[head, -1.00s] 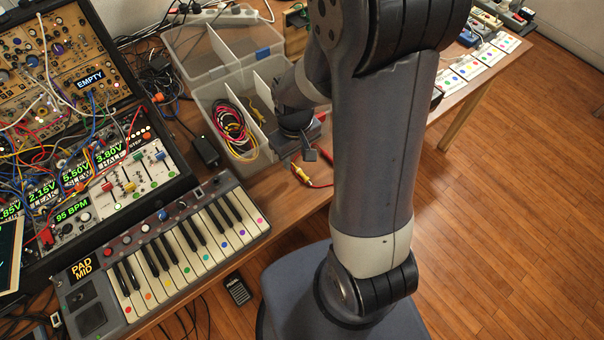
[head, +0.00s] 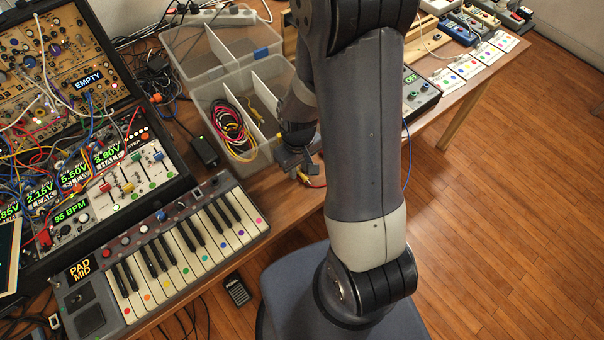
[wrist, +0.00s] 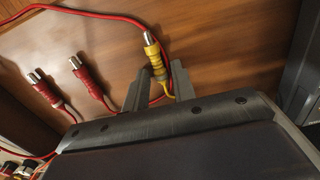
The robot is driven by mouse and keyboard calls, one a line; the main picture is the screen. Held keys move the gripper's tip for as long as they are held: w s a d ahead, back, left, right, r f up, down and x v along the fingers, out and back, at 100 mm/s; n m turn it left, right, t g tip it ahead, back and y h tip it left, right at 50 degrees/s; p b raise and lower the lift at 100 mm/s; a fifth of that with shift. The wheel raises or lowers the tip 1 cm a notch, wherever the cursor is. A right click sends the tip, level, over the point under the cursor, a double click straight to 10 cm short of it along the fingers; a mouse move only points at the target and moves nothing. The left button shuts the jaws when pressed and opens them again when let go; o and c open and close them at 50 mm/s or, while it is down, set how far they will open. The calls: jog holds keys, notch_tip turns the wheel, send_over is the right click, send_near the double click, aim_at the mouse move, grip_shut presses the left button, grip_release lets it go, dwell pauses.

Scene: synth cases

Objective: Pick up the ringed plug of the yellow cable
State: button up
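The yellow plug (wrist: 153,52) with its silver tip lies on the wooden table in the wrist view, and its yellow cable runs back between my fingers. A pale band shows near its front end. My gripper (wrist: 160,76) is open, one finger on each side of the plug's rear end and cable, with a gap on the left. In the head view the yellow plug (head: 304,177) shows just below my gripper (head: 311,167), partly hidden by it. I cannot tell whether the fingers touch the plug.
Two red plugs (wrist: 87,80) (wrist: 45,90) lie left of the yellow plug. A red cable (wrist: 100,16) passes close to its tip. A clear divided box (head: 225,95) with coiled cables stands left of my gripper. The keyboard (head: 180,250) is at the front left.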

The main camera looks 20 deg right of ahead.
grip_shut()
jog(key=shift+r, duration=0.1)
